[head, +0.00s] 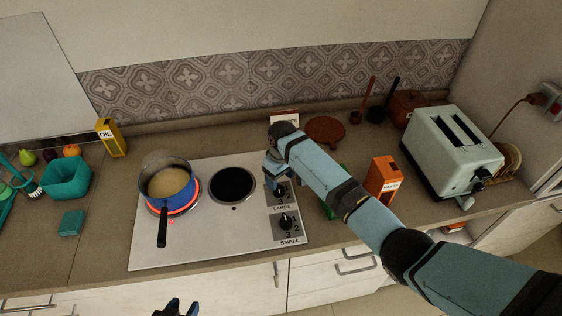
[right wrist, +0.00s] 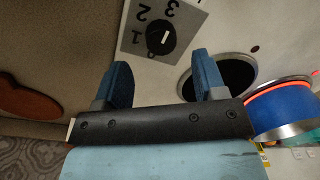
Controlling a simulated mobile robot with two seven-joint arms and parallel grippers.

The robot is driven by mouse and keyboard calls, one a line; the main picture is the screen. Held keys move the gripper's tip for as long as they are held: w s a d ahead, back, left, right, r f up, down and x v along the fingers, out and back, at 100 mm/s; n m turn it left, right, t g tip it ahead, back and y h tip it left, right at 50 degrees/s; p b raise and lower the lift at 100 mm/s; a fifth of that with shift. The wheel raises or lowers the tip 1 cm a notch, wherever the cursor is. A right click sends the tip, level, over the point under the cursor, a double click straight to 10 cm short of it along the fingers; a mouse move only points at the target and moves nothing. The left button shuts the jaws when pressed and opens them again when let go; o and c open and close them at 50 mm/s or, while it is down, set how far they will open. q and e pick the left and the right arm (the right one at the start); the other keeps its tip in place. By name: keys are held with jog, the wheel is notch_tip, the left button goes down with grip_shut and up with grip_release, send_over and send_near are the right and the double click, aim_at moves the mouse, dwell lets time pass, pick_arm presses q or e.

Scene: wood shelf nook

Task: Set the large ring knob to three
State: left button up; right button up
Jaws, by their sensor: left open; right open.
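The large ring knob is mostly hidden by my right arm in the head view; its panel (head: 281,201) reads LARGE. In the right wrist view a black knob (right wrist: 158,47) stands on a grey panel numbered 1, 2 and 3, its white mark appearing to point toward the 3. My right gripper (right wrist: 163,75) is open, its blue fingers apart just short of the knob and not around it. It also shows over the panel in the head view (head: 272,177). The small knob (head: 286,222) is in front. My left gripper (head: 176,307) is open at the bottom edge.
A blue pot (head: 168,184) stands on a glowing red ring on the hob (head: 217,240); its handle points forward. The other ring (head: 233,185) is dark and bare. An orange box (head: 382,177) and a toaster (head: 452,150) stand right of my arm.

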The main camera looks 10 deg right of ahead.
aim_at(281, 187)
notch_tip(281, 187, up, 9)
jog(key=b, duration=0.1)
jog(key=shift+w+d, duration=0.15)
jog(key=shift+d, duration=0.05)
jog(key=s+d+f, duration=0.2)
jog(key=s, duration=0.4)
jog(key=s+d+f+m+t+y, duration=0.1)
jog(key=s+d+f, duration=0.2)
jog(key=s, duration=0.4)
jog(key=s+d+f+m, duration=0.1)
jog(key=s+d+f, duration=0.1)
jog(key=s, duration=0.4)
jog(key=shift+s+d+f+t+y, duration=0.2)
jog(key=shift+f+t+y, duration=0.1)
jog(key=shift+f, duration=0.35)
jog(key=s+d+r+m+t+h, duration=0.1)
jog(key=s+d+r+m, duration=0.15)
jog(key=s+d, duration=0.55)
jog(key=s+d+r+m+t+h, duration=0.15)
jog(key=s+d+r, duration=0.25)
jog(key=s, duration=0.8)
jog(key=w+a+f+t+y, duration=0.1)
jog(key=w+a+f+t, duration=0.1)
jog(key=f, duration=0.5)
jog(key=w+a+f+n+t+y, duration=0.1)
jog(key=w+a+f+t+y, duration=0.1)
jog(key=f+t, duration=0.3)
jog(key=shift+w+a+f+n, duration=0.3)
jog(key=shift+w+a+f, duration=0.55)
jog(key=shift+f, duration=0.2)
